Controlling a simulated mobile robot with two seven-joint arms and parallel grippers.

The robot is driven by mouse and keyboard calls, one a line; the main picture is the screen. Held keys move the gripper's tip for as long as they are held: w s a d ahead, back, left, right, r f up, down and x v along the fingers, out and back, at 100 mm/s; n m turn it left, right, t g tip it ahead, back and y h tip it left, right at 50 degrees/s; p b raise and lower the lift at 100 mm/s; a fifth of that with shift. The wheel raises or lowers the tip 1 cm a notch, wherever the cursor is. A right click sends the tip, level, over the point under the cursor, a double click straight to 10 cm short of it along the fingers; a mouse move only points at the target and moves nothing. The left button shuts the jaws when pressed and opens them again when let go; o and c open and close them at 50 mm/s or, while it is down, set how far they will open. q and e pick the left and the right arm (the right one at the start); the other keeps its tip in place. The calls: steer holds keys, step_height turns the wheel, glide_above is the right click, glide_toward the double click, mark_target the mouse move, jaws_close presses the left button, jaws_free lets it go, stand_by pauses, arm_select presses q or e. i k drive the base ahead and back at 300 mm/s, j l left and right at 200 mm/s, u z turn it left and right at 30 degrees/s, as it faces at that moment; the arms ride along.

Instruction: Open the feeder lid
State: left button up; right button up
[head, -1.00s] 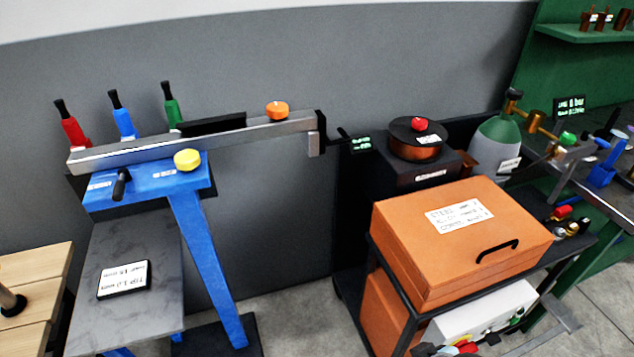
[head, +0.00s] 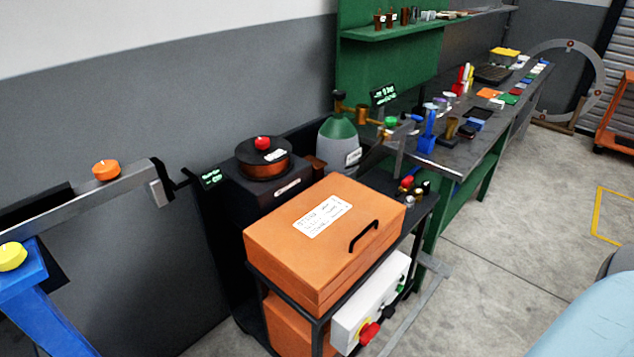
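The feeder is an orange box on a black cart, and its lid (head: 310,226) is shut. The lid has a white label (head: 323,216) on top and a black handle (head: 364,236) near its right edge. A light blue rounded shape at the lower right corner may be part of me. Neither of my grippers shows in the head view.
A spool (head: 262,162) with a red knob sits behind the feeder. A grey-green gas cylinder (head: 338,150) stands beside it. A white control box (head: 370,305) hangs below the lid. A long workbench (head: 470,150) runs back right. Concrete floor (head: 490,260) at right is open.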

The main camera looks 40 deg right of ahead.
mark_target(315, 235)
steer(key=z, duration=1.2)
